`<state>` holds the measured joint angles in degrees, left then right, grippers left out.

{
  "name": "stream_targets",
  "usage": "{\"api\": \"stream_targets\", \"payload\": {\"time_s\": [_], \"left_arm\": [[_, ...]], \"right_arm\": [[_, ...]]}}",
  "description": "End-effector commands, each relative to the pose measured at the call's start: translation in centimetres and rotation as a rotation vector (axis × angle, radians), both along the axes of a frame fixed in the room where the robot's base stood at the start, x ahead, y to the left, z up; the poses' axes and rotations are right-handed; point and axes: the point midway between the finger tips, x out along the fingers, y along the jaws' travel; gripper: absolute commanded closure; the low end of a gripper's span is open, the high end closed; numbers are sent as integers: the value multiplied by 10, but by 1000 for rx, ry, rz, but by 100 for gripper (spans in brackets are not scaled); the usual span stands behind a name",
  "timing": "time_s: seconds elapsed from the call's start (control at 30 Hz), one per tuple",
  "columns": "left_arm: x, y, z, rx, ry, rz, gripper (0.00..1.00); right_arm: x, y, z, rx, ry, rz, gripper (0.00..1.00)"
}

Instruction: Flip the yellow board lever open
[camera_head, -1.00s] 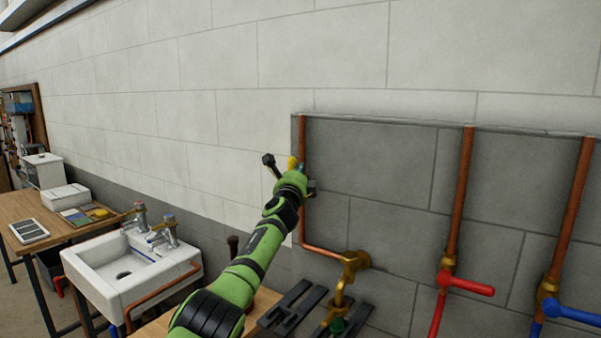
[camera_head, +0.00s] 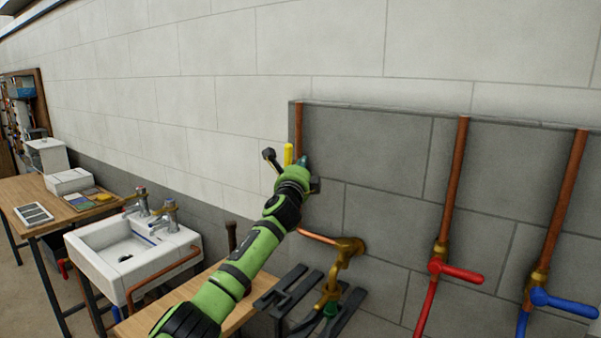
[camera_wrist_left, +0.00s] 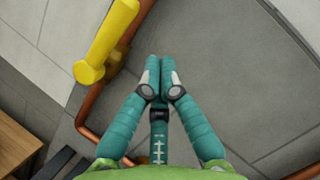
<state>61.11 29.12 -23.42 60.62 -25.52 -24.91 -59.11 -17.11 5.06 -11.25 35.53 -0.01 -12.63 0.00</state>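The yellow lever (camera_head: 288,153) stands upright beside the copper pipe at the left edge of the grey wall panel. It is partly hidden behind my left gripper. In the left wrist view the yellow lever (camera_wrist_left: 106,40) is at the upper left, in front of the copper pipe. My left gripper (camera_wrist_left: 153,60) has its teal fingertips together, with nothing between them. It is to the right of the lever and apart from it in that view. In the head view only a teal tip of the left gripper (camera_head: 303,161) shows. My right gripper is out of view.
Red (camera_head: 455,271) and blue (camera_head: 563,303) valve handles sit on pipes to the right. A brass tap (camera_head: 343,252) is below the lever. A white sink (camera_head: 110,262) and wooden table (camera_head: 22,190) stand at the left.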

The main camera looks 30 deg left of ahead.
Motion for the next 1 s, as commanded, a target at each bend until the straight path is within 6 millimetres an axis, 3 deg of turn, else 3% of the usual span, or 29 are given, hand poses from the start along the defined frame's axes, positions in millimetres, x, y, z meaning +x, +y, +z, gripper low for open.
{"api": "stream_targets", "payload": {"time_s": [0.17,0.5,1.0], "left_arm": [[-20,-12,-4,4,1,-7,100],[-52,-23,-4,3,2,-6,100],[-57,-26,-3,0,3,-6,100]], "right_arm": [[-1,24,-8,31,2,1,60],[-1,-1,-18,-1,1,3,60],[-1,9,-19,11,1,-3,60]]}}
